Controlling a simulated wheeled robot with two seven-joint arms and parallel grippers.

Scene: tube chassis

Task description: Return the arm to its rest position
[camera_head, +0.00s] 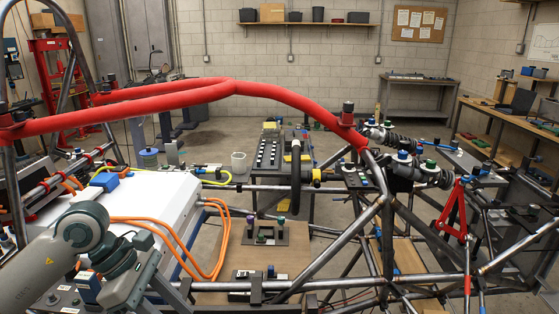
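My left arm (50,257) comes in from the lower left, pale grey with a rounded joint and a darker grey-green link. The link bends down toward the bottom edge, over the front left of the chassis. Its gripper is not visible, so I cannot see whether it holds anything. My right arm and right gripper are not in view.
A tube chassis with red padded bars (190,97) spans the view. A white battery box (150,205) with orange cables (222,240) lies close to my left arm. A workbench (515,125) and grey table (415,95) stand behind.

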